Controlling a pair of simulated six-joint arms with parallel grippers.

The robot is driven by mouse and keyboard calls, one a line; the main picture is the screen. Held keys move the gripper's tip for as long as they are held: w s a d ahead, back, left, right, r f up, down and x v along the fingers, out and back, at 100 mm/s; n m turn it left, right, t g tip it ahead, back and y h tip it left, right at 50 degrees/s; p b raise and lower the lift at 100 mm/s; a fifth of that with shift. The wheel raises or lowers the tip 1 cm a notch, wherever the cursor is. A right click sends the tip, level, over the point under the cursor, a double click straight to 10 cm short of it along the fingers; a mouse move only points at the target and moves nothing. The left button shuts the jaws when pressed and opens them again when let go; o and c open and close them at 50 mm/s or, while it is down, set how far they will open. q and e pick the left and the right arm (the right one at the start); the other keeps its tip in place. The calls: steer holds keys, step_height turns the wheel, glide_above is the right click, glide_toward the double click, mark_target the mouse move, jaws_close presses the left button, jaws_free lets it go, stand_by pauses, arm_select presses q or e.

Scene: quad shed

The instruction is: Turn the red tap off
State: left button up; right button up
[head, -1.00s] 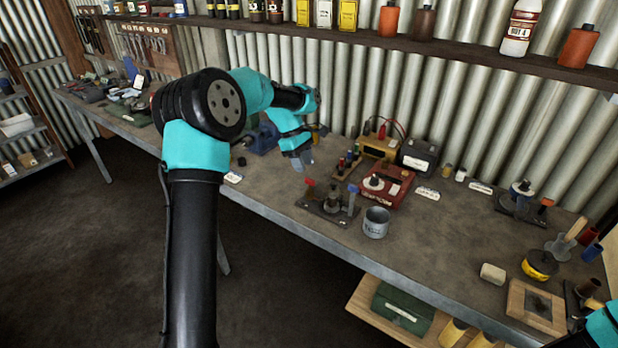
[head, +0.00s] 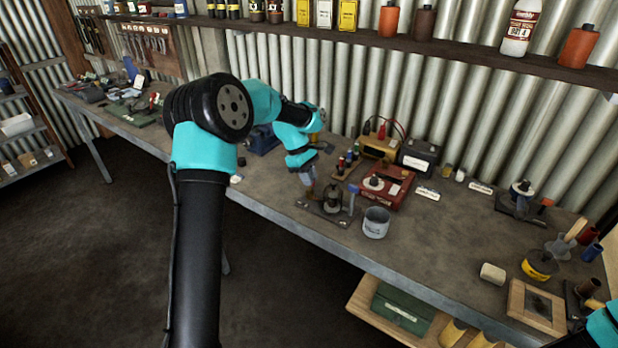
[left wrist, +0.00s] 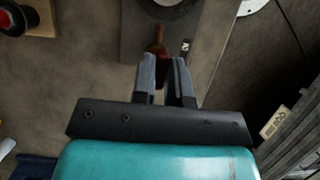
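The red tap (left wrist: 158,46) shows in the left wrist view as a red-brown handle just beyond and between my left fingertips. In the head view my left gripper hides it. My left gripper (head: 307,185) points down over the left end of the dark tap plate (head: 327,216); it also shows in the left wrist view (left wrist: 163,62). Its fingers are parted, with a narrow gap around the handle; contact is not clear. A blue tap (head: 352,190) stands upright at the plate's right end. My right gripper is out of view.
A grey metal cup (head: 376,223) stands right of the plate. A red box (head: 388,187) and a rack of coloured bottles (head: 347,165) stand behind. The bench's front edge (head: 300,232) is close.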

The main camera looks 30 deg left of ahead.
arm_select(q)
jaws_close()
steer(key=shift+m, duration=0.3)
steer(key=m+g, duration=0.1)
steer(key=m, duration=0.2)
steer(key=m+g, duration=0.1)
steer(key=m, duration=0.1)
steer(key=m+y, duration=0.1)
steer(key=m, duration=0.1)
steer(key=shift+w+m+g+y, duration=0.15)
steer(key=shift+m+g+y, duration=0.15)
steer(key=shift+m+g, duration=0.1)
steer(key=m+g+y, duration=0.1)
steer(key=m, duration=0.3)
steer(key=shift+d+m, duration=0.1)
steer(key=shift+m, duration=0.2)
steer(key=m+y, duration=0.2)
steer(key=m, duration=0.2)
steer(key=shift+m, duration=0.4)
steer(key=o, duration=0.5)
jaws_free()
